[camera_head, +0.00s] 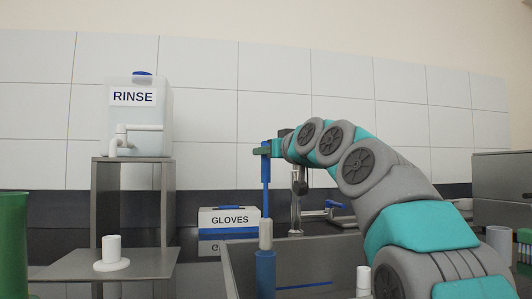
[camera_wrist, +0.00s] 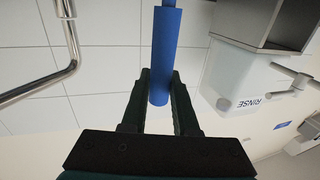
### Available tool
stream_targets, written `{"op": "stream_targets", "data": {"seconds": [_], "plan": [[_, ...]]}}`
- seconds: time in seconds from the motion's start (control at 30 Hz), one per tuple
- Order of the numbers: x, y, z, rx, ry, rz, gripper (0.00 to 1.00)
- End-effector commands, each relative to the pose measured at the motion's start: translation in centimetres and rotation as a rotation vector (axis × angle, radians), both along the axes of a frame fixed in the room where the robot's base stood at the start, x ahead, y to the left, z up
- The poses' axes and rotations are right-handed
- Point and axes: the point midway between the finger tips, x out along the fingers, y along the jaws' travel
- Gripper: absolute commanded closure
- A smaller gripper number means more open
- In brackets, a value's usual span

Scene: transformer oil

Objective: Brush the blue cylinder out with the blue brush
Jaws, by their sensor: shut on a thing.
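My gripper (camera_head: 267,149) is shut on the upper part of the blue brush (camera_head: 265,178), which hangs upright with its pale grey head downward. In the wrist view the gripper (camera_wrist: 161,75) has its two dark fingers on either side of the blue handle (camera_wrist: 164,55). The blue cylinder (camera_head: 265,275) stands upright directly below the brush, at the sink's near left. The lower end of the brush head meets the cylinder's rim in the picture. I cannot tell whether its tip is inside. The brush head is out of the wrist view.
A sink (camera_head: 236,272) surrounds the cylinder's area, with a metal tap (camera_head: 297,205) behind. A RINSE tank (camera_head: 140,120) sits on a raised stand at left. A gloves box (camera_head: 229,221) stands behind. A white cylinder (camera_head: 112,247), a green container (camera_head: 12,245) and another white cylinder (camera_head: 363,280) stand nearby.

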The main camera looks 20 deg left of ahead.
Motion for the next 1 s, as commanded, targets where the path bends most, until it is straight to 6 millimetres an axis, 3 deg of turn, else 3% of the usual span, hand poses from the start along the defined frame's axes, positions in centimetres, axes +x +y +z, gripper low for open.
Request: {"op": "stream_targets", "data": {"seconds": [1.0], "plan": [[0.0,0.0,-5.6,0.000,0.000,0.000,1.00]]}}
